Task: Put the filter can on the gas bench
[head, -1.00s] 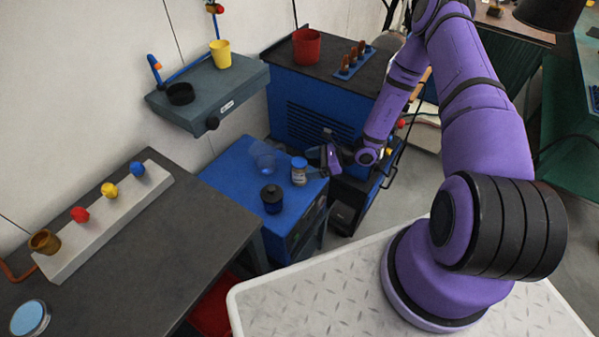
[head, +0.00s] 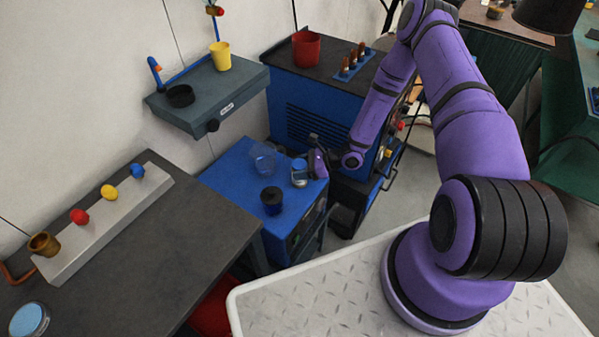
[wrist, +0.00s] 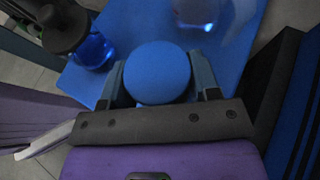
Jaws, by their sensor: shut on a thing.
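The filter can (head: 299,176), a small pale can with a blue lid, stands upright on the blue cart top (head: 228,172). In the wrist view its round blue lid (wrist: 157,72) sits between my two fingers. My gripper (head: 311,168) reaches it from the right and is shut on it. Whether the can has left the cart top cannot be told. The gas bench (head: 190,240), which I take to be the dark grey table at left with the knobbed manifold, has a bare front area.
A dark-capped blue bottle (head: 271,201) and a clear bluish cup (head: 262,158) stand close to the can. The manifold (head: 105,220) with coloured knobs runs along the bench's back. A light-blue-topped tin (head: 29,319) sits at the bench's near left. A wall shelf (head: 215,92) hangs above.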

